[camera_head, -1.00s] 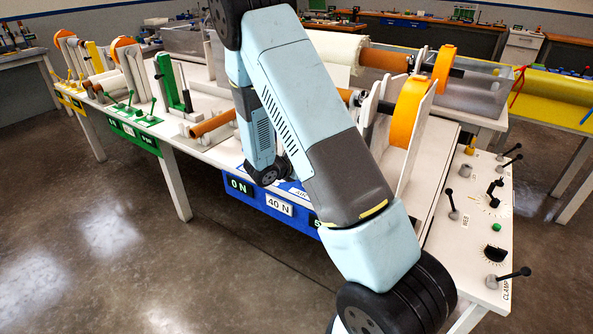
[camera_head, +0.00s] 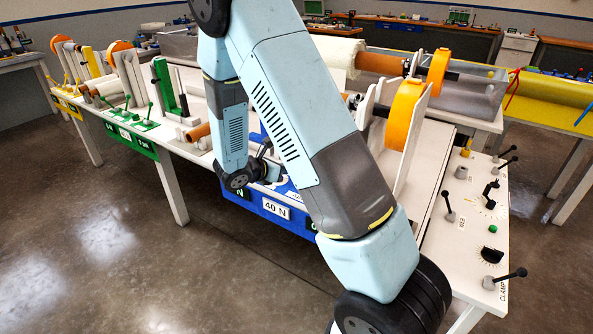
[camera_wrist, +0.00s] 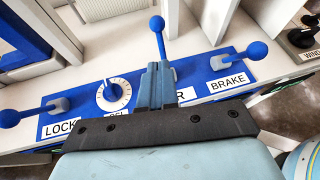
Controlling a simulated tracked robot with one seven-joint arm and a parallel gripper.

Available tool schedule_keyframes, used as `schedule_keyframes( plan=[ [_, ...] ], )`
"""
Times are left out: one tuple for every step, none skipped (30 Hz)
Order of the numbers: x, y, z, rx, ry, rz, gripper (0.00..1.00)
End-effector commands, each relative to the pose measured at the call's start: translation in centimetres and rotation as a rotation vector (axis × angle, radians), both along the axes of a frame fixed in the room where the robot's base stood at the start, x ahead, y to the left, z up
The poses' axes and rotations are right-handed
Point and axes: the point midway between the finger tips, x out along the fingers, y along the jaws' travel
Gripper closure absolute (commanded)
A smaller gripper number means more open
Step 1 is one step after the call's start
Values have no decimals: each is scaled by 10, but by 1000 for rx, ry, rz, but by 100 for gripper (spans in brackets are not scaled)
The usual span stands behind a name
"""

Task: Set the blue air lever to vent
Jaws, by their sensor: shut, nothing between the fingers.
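The blue panel (camera_wrist: 85,103) fills the middle of the wrist view. A lever with a blue ball (camera_wrist: 157,23) stands up behind my fingers at its centre. The label beside it is partly covered and shows only an R, so I take it as the air lever. My gripper (camera_wrist: 155,75) is shut and empty, its fingertips overlapping the lower shaft in the picture. I cannot tell whether they touch it. The lever's base and any vent mark are hidden. In the head view my arm covers most of this panel.
In the wrist view, the LOCK lever (camera_wrist: 35,112) and a white dial (camera_wrist: 115,95) are left of my fingers. The BRAKE lever (camera_wrist: 235,60) is to the right, close by. In the head view, an orange roller (camera_head: 404,112) and the clamp-side panel (camera_head: 475,215) stand right of my arm.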

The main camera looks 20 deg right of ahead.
Motion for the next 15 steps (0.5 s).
schedule_keyframes(
  plan=[
    [-2, 9, 5, 2, -3, 4, 100],
    [-4, 13, 8, 1, -2, 3, 100],
    [-7, 17, 11, 1, -1, 3, 100],
    [-8, 21, 13, 1, -1, 4, 100],
    [-9, 24, 14, 1, -1, 3, 100],
    [-11, 28, 17, 1, -2, 2, 100],
    [-12, 30, 19, 1, -2, 2, 100],
    [-13, 32, 20, 0, -2, 2, 100],
    [-14, 34, 21, 1, -1, 2, 100],
    [-15, 35, 22, 0, 0, 1, 100],
    [-15, 37, 23, 0, 0, 1, 100],
    [-16, 38, 23, 1, 1, 1, 100],
    [-16, 38, 23, 1, 1, 1, 100],
    [-16, 39, 24, 1, 1, 1, 100],
    [-16, 39, 24, 1, 1, 1, 100]
  ],
)
